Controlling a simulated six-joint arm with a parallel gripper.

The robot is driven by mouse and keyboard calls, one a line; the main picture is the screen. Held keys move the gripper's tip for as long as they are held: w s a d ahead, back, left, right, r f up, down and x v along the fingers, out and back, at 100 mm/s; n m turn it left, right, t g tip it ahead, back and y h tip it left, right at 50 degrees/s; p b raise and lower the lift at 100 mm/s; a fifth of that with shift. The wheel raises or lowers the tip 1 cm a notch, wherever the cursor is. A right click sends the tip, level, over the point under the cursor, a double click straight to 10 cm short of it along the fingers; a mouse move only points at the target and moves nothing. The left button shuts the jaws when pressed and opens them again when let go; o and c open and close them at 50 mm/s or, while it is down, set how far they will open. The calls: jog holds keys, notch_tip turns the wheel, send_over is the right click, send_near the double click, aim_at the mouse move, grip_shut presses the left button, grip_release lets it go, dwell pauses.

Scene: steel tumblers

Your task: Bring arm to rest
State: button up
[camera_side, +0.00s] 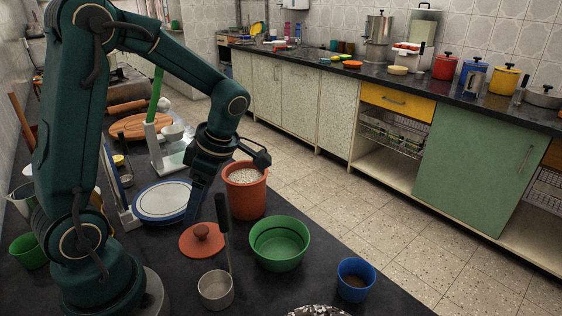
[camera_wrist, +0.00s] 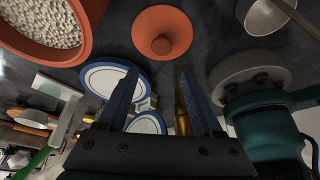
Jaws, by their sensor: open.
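My gripper (camera_side: 195,212) points down over the dark counter, its fingers just behind the terracotta lid (camera_side: 201,241) in the side view. In the wrist view my gripper (camera_wrist: 159,76) has its two blue fingers apart with nothing held between them. The lid (camera_wrist: 162,35) lies beyond the fingertips there. My arm bends up and over from its base at the left of the side view. No steel tumbler can be clearly made out near the gripper.
A terracotta pot of pale grains (camera_side: 245,192) stands right of the gripper. Blue-rimmed white plates (camera_side: 161,203) lie left of it. A green bowl (camera_side: 279,245), a steel pan (camera_side: 215,290) with upright dark handle and a blue cup (camera_side: 356,281) stand toward the front.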

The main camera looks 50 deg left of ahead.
jog(key=w+a+r+m+t, duration=0.1)
jog(key=a+r+m+t, duration=0.2)
jog(key=a+r+m, duration=0.2)
jog(key=w+a+r+m+t, duration=0.2)
jog(key=a+r+m, duration=0.3)
jog(key=r+m, duration=0.5)
jog(key=shift+r+m+t, duration=0.4)
jog(key=shift+m+t, duration=0.2)
jog(key=shift+m, duration=0.5)
dwell(0.4)
